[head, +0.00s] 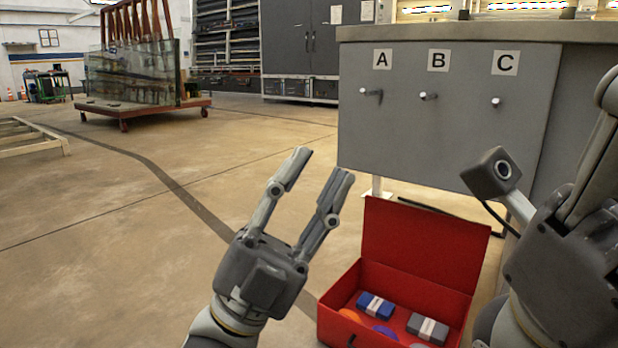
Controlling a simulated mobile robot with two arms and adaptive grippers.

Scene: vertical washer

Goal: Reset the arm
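My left gripper (320,170) comes up from the bottom, left of centre. Its two grey fingers stand apart and point up and to the right, with nothing between them. My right arm (565,255) fills the right edge, in front of the grey panel's right part. A dark block with a round lens-like face sticks out from it at upper left. I cannot make out the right fingertips or whether that gripper is open. The grey panel (440,150) carries three short pegs under the labels A (371,92), B (428,96) and C (495,102).
An open red box (425,245) stands below the panel, right of my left gripper. It holds a blue block (375,306), a grey block (428,328) and round orange and blue pieces. A glass rack cart (140,105) stands far left. The floor at left is mostly clear.

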